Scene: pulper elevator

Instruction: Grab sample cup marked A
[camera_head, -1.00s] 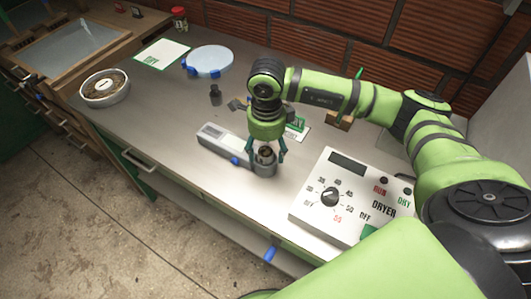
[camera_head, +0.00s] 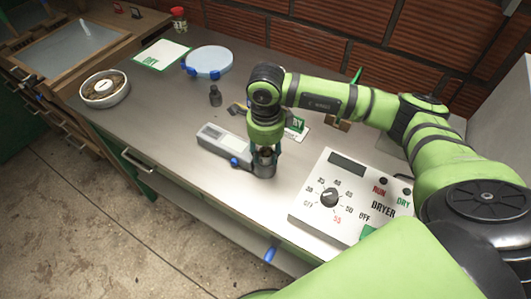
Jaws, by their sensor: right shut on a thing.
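My right gripper (camera_head: 265,150) points down over the round end of a grey handheld device (camera_head: 224,144) on the workbench. It is shut on a small dark cup (camera_head: 266,154) at that round end. The cup looks still seated in or just at the device's opening. Any letter on the cup is too small or hidden to read. My left gripper is not in view.
A white dryer box (camera_head: 318,212) with a dial stands right of the device. The brick wall (camera_head: 340,60) bounds the bench behind.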

